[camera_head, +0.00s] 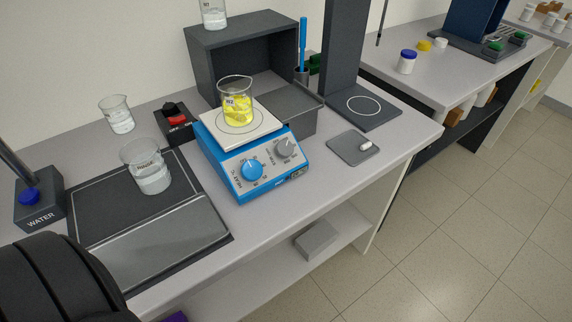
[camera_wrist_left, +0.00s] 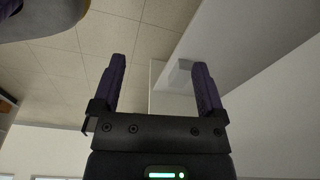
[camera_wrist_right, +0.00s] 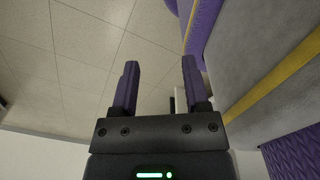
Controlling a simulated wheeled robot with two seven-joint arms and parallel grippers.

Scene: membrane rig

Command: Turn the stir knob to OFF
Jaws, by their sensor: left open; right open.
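A blue hotplate stirrer (camera_head: 270,187) stands on the bench in the head view. A beaker of yellow liquid (camera_head: 237,104) stands on the white top plate (camera_head: 262,127). My left gripper (camera_wrist_left: 159,64) is open and empty. My right gripper (camera_wrist_right: 160,63) is open and empty. Neither gripper is near the knobs.
A black-edged panel (camera_head: 110,188) with a beaker (camera_head: 147,168) lies left of the stirrer. A red-switched box (camera_head: 176,121) stands behind it. A grey pad (camera_head: 345,152) with a small white piece (camera_head: 366,146) lies to the right. The space before the knobs is clear.

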